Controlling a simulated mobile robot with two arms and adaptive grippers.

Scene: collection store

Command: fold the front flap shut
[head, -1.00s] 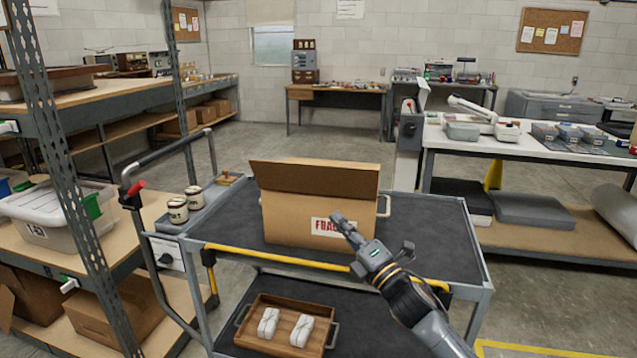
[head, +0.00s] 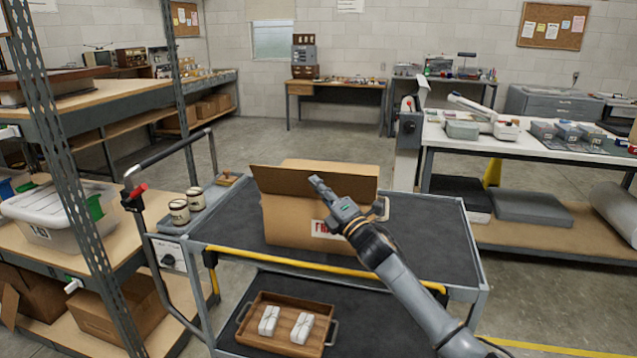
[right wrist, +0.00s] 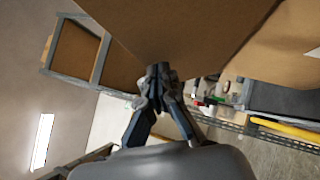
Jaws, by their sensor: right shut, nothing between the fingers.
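The cardboard box (head: 285,223) stands on the upper deck of a cart. Its front flap (head: 278,184) sticks up along the front top edge, not lying flat over the box. A red-lettered label on the box front is partly hidden by my right gripper (head: 318,181). That gripper is shut and empty, its fingertips in front of the flap near its middle. In the right wrist view the shut fingertips (right wrist: 158,72) are at a brown cardboard surface (right wrist: 185,28); I cannot tell whether they touch. My left gripper is not in view.
The cart's dark upper deck (head: 440,232) is clear to the right of the box. Two jars (head: 180,211) stand at its left. A wooden tray (head: 262,334) with two white bundles is on the lower deck. Metal shelving (head: 85,190) stands close on the left.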

